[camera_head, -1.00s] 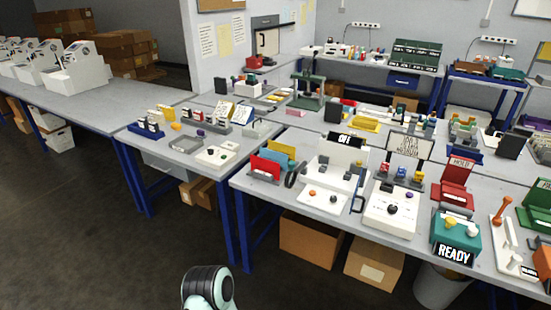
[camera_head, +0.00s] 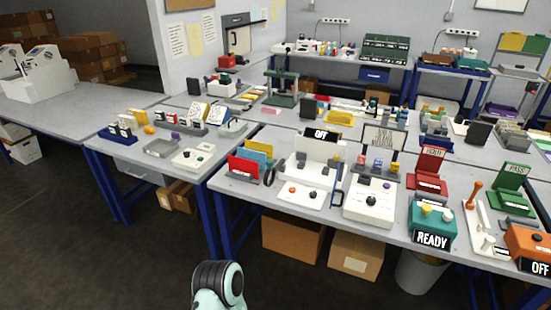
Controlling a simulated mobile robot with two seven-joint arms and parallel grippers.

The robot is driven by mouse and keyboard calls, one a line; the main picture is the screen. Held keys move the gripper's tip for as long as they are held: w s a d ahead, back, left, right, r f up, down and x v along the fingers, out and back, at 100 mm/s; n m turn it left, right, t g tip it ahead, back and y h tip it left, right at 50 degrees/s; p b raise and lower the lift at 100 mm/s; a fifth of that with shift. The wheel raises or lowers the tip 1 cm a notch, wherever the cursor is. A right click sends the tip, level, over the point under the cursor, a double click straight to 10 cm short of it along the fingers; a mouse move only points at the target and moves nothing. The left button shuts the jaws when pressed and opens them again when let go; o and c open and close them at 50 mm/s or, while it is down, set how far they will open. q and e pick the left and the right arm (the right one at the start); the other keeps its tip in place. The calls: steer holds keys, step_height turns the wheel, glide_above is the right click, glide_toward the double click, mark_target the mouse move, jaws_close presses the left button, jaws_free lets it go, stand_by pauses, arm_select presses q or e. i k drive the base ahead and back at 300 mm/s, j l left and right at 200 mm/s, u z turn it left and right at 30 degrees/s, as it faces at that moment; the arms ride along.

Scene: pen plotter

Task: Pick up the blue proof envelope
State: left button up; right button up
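A rack on the near table holds several upright coloured envelopes. Neither of my grippers is in view. Only a rounded dark and pale part of my own arm shows at the bottom centre, well short of the table.
The white machine with an OFF sign (camera_head: 321,134) stands right of the envelopes, and a teal box with a READY sign (camera_head: 432,238) is farther right. Cardboard boxes (camera_head: 292,236) sit under the table. The floor (camera_head: 110,260) at front left is clear.

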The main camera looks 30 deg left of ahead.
mark_target(259, 157)
steer(key=j+z, duration=0.75)
steer(key=j, duration=0.65)
steer(key=k+j+z, duration=0.15)
steer(key=j, duration=0.7)
steer(key=k+j+z, duration=0.1)
steer(key=j, duration=0.3)
steer(key=k+j+z, duration=0.1)
steer(key=j, duration=0.3)
